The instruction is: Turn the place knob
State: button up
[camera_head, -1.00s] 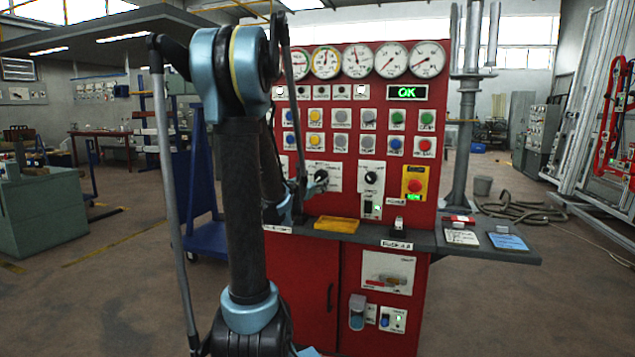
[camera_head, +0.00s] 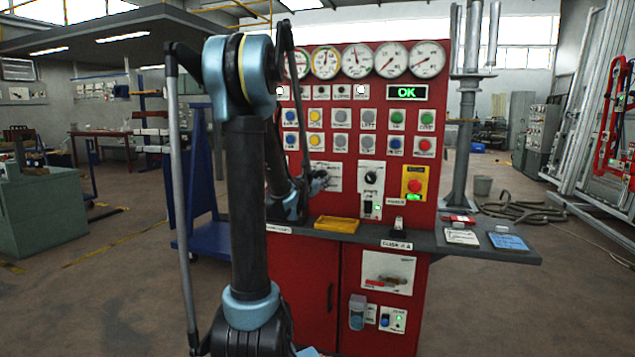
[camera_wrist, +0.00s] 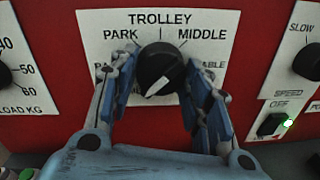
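The black knob (camera_wrist: 161,68) sits on a white plate marked TROLLEY, with PARK and MIDDLE above it and lower labels partly hidden. Its white pointer line slants toward the lower left. In the wrist view my gripper (camera_wrist: 162,76) straddles the knob, one blue-grey finger on each side. The fingers are spread and close to its sides; contact is not clear. In the head view my gripper (camera_head: 319,182) is at the red panel, in front of the white plate (camera_head: 333,170), and covers the knob.
The red control panel (camera_head: 376,112) carries gauges and several buttons. A second knob (camera_head: 371,178) and a red emergency button (camera_head: 415,186) are to the right. A grey shelf (camera_head: 350,234) with a yellow tray (camera_head: 337,224) juts out below.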

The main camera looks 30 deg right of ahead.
jog(key=shift+d, duration=0.1)
jog(key=shift+w+m, duration=0.1)
jog(key=shift+m, duration=0.3)
jog(key=m, duration=0.3)
jog(key=shift+m, duration=0.4)
jog(key=m, duration=0.4)
jog(key=shift+r+y, duration=0.1)
jog(key=shift+y, duration=0.3)
jog(key=m, duration=0.4)
jog(key=shift+m, duration=0.3)
jog(key=shift+s+m, duration=0.2)
jog(key=shift+m, duration=1.7)
jog(key=shift+t, duration=0.3)
jog(key=o, duration=1.1)
